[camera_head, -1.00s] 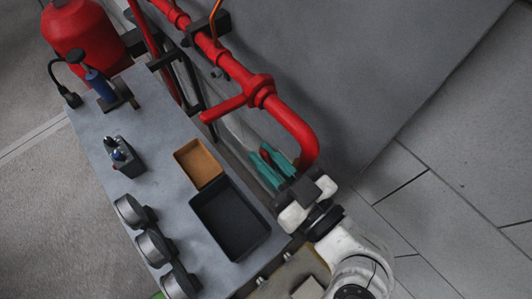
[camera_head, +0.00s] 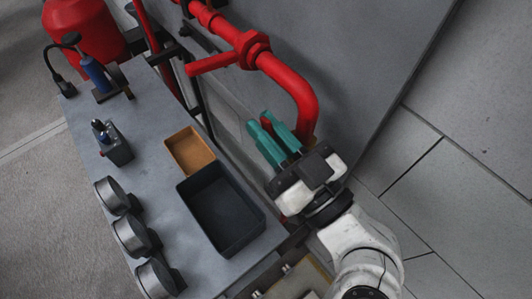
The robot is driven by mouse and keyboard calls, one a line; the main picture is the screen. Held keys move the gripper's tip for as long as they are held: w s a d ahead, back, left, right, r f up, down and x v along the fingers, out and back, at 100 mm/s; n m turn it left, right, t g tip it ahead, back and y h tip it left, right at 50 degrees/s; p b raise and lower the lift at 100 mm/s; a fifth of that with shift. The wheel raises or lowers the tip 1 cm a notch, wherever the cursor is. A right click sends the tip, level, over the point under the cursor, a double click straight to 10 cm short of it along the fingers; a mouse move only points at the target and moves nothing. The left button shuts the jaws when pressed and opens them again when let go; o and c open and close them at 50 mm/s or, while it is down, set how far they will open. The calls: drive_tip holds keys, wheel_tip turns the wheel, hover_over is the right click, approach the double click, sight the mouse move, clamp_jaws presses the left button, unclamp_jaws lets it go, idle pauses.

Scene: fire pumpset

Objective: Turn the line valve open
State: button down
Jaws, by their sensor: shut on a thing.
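The red line pipe (camera_head: 292,82) runs from the top down to a bend at the right. A red fitting, which looks like the line valve (camera_head: 251,50), sits on it with a red lever-like bar (camera_head: 210,64) pointing left. My gripper (camera_head: 266,127), with teal fingers, is left of the pipe bend and apart from the valve bar in the picture. My gripper hides the pipe's lower end.
A grey bench holds a black tray (camera_head: 182,192), a brown tray (camera_head: 190,152), several round grey parts (camera_head: 132,235), a small dark device (camera_head: 113,143) and a blue-handled tool (camera_head: 95,75). A red tank (camera_head: 82,30) stands at upper left. Floor at right is clear.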

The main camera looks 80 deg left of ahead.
drive_tip(key=shift+w+d+f+g+y+b, duration=0.15)
drive_tip(key=shift+d+f+g+y+b, duration=0.25)
drive_tip(key=shift+b, duration=1.35)
drive_tip(key=shift+w+d+r+g+y+b, duration=0.25)
drive_tip(key=shift+y+b, duration=0.35)
drive_tip(key=shift+b, duration=1.1)
drive_tip(key=shift+d+y+b, duration=0.25)
drive_tip(key=shift+y+b, duration=0.05)
drive_tip(key=shift+b, duration=1.15)
drive_tip(key=c, duration=1.2)
unclamp_jaws()
drive_tip(key=shift+d+r, duration=0.1)
drive_tip(key=shift+r, duration=0.15)
drive_tip(key=shift+w, duration=0.1)
drive_tip(key=shift+d+f, duration=0.1)
drive_tip(key=b+v, duration=0.2)
drive_tip(key=v, duration=0.8)
drive_tip(key=shift+f, duration=0.3)
